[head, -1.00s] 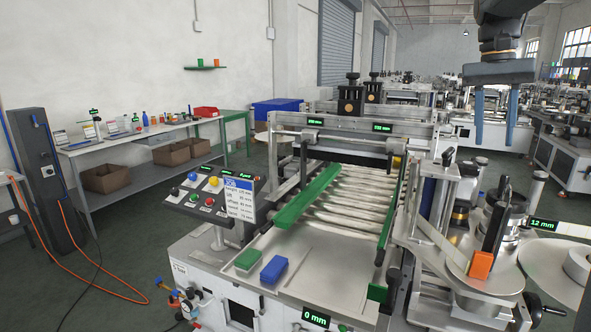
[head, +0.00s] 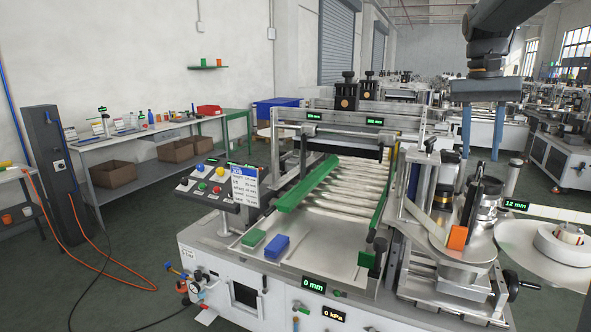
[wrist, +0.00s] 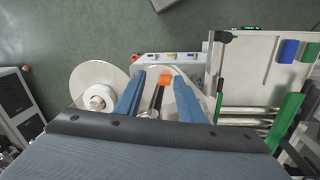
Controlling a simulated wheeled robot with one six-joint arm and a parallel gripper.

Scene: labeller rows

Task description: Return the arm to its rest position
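My gripper (head: 481,134) hangs high at the upper right of the head view, its two blue fingers pointing down and apart. Nothing is between them. In the wrist view my gripper (wrist: 160,98) is also open, above the labeller's label-reel side. An orange block (wrist: 166,82) shows beyond the fingertips, well below them. The same orange block (head: 457,237) sits on the round plate of the machine in the head view.
The labeller (head: 225,243) fills the middle, with a green block (head: 253,239) and a blue block (head: 276,246) on its tray. A control panel (head: 208,183) stands at its left. A bench (head: 150,132) lines the left wall. Open floor lies front left.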

